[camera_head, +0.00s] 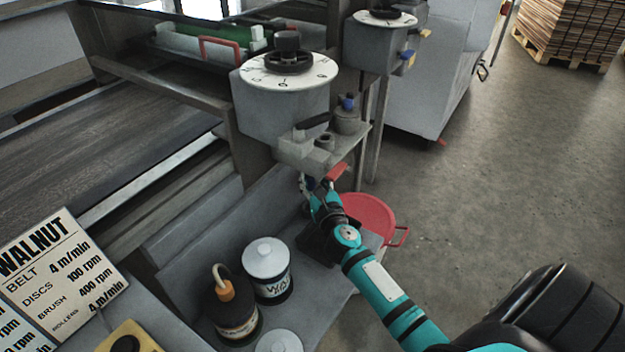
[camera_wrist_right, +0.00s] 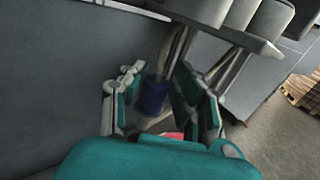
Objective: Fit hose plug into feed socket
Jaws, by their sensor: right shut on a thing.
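My right gripper (camera_head: 318,188) is below the grey feed unit's shelf in the head view, its arm coming in from the lower right. In the right wrist view the gripper (camera_wrist_right: 158,92) has its teal fingers on both sides of a blue cylindrical piece, which looks like the hose plug (camera_wrist_right: 153,97). A pale hose-like strand rises behind it. In the head view only a little blue of the plug (camera_head: 310,182) shows by the fingers. A short grey open-topped cylinder (camera_head: 325,141) on the shelf may be the feed socket; I cannot tell for certain. My left gripper is not in view.
A grey pot with a blue top (camera_head: 347,115) stands on the shelf. A red lever-like part (camera_head: 337,172) is close to the gripper. A red bucket (camera_head: 372,216) is behind my arm. A white-lidded can (camera_head: 266,268) and an orange-necked bottle (camera_head: 230,305) stand on the bench.

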